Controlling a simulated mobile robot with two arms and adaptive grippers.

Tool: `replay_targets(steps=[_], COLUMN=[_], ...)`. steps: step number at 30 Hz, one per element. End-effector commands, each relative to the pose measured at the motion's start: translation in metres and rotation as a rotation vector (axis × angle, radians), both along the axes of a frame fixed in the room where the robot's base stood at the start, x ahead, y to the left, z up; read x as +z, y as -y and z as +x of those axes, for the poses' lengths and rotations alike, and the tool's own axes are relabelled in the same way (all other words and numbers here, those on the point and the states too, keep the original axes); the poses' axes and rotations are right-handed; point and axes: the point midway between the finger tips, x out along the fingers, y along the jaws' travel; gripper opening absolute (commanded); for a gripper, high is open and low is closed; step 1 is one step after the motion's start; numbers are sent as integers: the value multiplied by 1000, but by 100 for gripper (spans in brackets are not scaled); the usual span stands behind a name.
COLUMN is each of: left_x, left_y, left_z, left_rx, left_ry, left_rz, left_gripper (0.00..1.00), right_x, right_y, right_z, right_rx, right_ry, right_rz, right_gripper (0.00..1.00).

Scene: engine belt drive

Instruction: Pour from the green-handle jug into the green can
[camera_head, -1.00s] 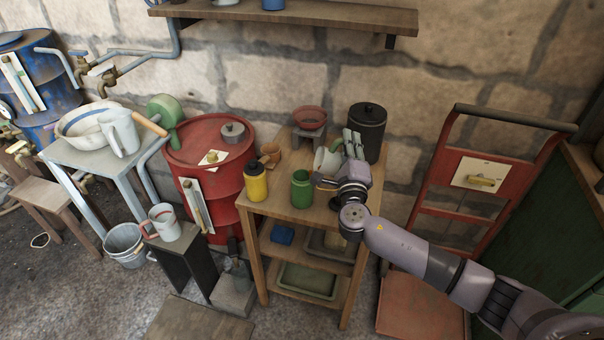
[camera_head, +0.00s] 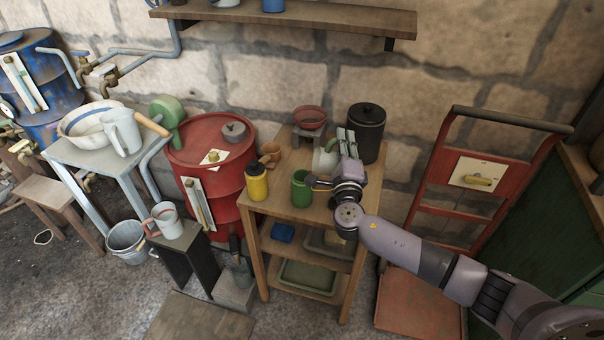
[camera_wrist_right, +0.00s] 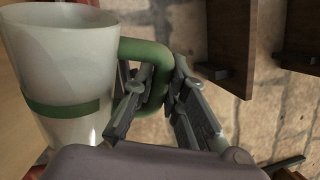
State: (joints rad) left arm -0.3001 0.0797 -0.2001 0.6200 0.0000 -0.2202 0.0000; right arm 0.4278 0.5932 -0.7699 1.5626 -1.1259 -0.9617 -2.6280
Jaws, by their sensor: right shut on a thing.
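The green-handle jug (camera_head: 324,159) is pale, and the right arm partly hides it in the head view. In the right wrist view the jug (camera_wrist_right: 62,62) fills the left side, with a green band and a green handle (camera_wrist_right: 147,55). My right gripper (camera_wrist_right: 166,95) is shut on the handle; it also shows in the head view (camera_head: 347,146). The green can (camera_head: 301,190) stands open-topped on the wooden table, just left of and in front of the jug. The jug's contents do not show. My left gripper is not in view.
On the wooden table (camera_head: 277,206) stand a yellow bottle (camera_head: 257,183), a brown cup (camera_head: 270,152), a red bowl on a stand (camera_head: 309,117) and a dark lidded canister (camera_head: 367,130). A red drum (camera_head: 208,150) stands left, a red hand truck (camera_head: 427,204) right.

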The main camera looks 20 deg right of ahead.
Motion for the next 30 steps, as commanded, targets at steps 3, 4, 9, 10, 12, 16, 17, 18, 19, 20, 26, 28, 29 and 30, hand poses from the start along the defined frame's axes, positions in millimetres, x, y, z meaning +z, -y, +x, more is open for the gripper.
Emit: replay_targets(steps=[3, 4, 9, 10, 12, 16, 17, 18, 19, 20, 26, 28, 29, 30], left_x=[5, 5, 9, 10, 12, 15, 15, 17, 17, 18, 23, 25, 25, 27], left_y=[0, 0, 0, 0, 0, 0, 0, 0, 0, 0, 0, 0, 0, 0], left_z=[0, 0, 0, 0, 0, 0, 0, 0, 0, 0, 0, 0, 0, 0], left_rx=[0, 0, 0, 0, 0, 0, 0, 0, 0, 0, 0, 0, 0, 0], left_ry=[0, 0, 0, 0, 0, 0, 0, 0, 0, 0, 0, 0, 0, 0], left_rz=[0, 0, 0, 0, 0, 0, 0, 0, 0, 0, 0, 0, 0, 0], left_gripper=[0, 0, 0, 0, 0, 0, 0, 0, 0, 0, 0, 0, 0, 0], right_x=[3, 3, 5, 5, 6, 7, 7, 7, 7, 7, 9, 10, 10, 11], right_y=[-3, -4, -7, -8, -9, -13, -13, -14, -15, -16, -21, -22, -23, -24], right_z=[1, 1, 2, 2, 3, 4, 4, 4, 4, 5, 6, 6, 6, 7], right_rx=[0, 0, -1, -1, -1, 0, 0, 0, -1, 0, -1, -1, -1, -1], right_ry=[-2, -3, -9, -9, -10, -14, -15, -17, -19, -20, -26, -28, -29, -30], right_rz=[-13, -16, -34, -38, -46, -61, -64, -70, -73, -77, -98, -105, -109, -115], right_gripper=[0, 0, 0, 0, 0, 0, 0, 0, 0, 0, 0, 0, 0, 0])
